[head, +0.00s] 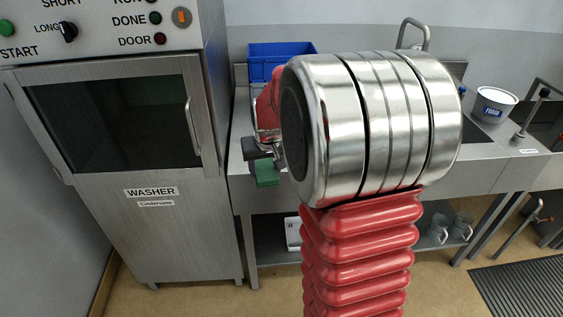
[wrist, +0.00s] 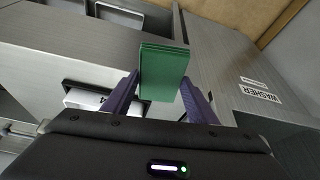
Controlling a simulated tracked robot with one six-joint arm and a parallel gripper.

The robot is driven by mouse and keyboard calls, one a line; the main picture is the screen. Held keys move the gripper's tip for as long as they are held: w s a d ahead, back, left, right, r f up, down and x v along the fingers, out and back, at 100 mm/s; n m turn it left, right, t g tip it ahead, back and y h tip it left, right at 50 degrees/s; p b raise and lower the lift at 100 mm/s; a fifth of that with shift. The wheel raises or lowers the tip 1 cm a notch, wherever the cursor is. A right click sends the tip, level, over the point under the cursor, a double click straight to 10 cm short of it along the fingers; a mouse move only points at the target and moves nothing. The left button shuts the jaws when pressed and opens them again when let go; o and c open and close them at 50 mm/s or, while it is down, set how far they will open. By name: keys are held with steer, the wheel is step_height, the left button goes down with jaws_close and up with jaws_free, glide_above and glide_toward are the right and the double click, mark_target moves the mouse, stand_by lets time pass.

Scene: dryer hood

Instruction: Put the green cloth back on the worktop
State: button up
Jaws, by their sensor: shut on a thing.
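The green cloth (wrist: 163,72) is a folded block held between the two purple fingers of my gripper (wrist: 160,95) in the wrist view. In the head view the cloth (head: 267,173) hangs at my gripper (head: 262,154), in front of the worktop's front edge near its left end. My gripper is shut on the cloth. The steel worktop (head: 505,160) runs to the right of the washer. My own arm hides much of its middle in the head view, and I cannot tell whether the cloth touches its edge.
The washer (head: 150,215) stands close on the left with its door shut. A blue crate (head: 282,50) stands at the back of the worktop, and a white FOAM tub (head: 493,104) at the right. Below, a shelf holds grey jugs (head: 438,228) and a white item (head: 293,234).

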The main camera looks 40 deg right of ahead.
steer(key=w+a+f+n, duration=0.1)
steer(key=a+f, duration=0.1)
steer(key=a, duration=0.5)
steer(key=w+a+f+n+y, duration=0.1)
steer(key=a+f+n, duration=0.1)
steer(key=a, duration=0.5)
steer(key=w+a+f+n, duration=0.1)
steer(key=a+f, duration=0.1)
steer(key=a, duration=0.6)
steer(key=shift+w+f+n+y, duration=0.3)
steer(key=shift+w+f+y, duration=0.05)
steer(key=shift+f+y, duration=0.05)
